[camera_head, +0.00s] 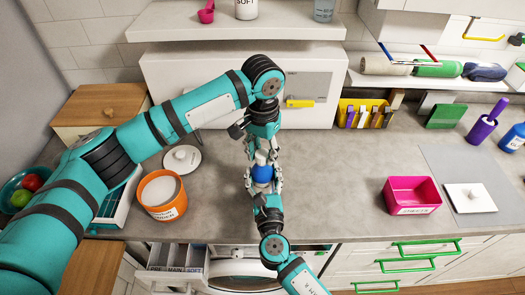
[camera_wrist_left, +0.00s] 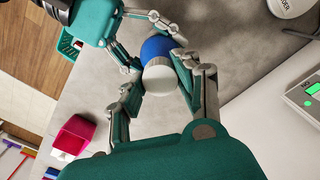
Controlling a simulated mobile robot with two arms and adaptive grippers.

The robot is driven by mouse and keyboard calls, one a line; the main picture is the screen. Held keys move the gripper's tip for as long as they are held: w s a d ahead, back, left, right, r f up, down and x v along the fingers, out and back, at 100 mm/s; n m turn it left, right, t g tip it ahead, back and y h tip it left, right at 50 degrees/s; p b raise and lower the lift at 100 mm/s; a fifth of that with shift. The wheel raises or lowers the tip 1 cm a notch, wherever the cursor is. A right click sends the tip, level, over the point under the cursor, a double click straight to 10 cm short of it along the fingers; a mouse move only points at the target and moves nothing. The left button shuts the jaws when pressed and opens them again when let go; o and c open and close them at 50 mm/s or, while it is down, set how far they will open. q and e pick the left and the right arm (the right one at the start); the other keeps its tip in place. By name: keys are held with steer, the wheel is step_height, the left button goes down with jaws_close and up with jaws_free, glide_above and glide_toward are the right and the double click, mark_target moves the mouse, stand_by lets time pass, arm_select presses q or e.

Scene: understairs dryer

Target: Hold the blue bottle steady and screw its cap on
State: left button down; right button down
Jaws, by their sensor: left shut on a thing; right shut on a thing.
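The blue bottle (camera_head: 262,174) is held above the front of the grey counter, and its blue body also shows in the left wrist view (camera_wrist_left: 156,46). The white cap (camera_wrist_left: 160,77) is at the end of the bottle facing my left wrist. My left gripper (camera_head: 261,160) is shut on the cap, with one finger on each side. My right gripper (camera_head: 265,186) comes from the front and is shut on the bottle's body. Fingers hide much of the bottle, and the seam between cap and bottle is not clear.
An orange canister (camera_head: 162,195) and a white lid (camera_head: 182,159) are to the left. A pink bin (camera_head: 411,196) stands to the right. A yellow box with pegs (camera_head: 362,112) is at the back. The counter between the grippers and the pink bin is clear.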

arm_select(q)
steer(key=m, duration=2.2)
steer(key=c, duration=0.9)
jaws_free()
steer(key=shift+c, duration=0.2)
steer(key=shift+f, duration=0.1)
steer(key=shift+r, duration=2.3)
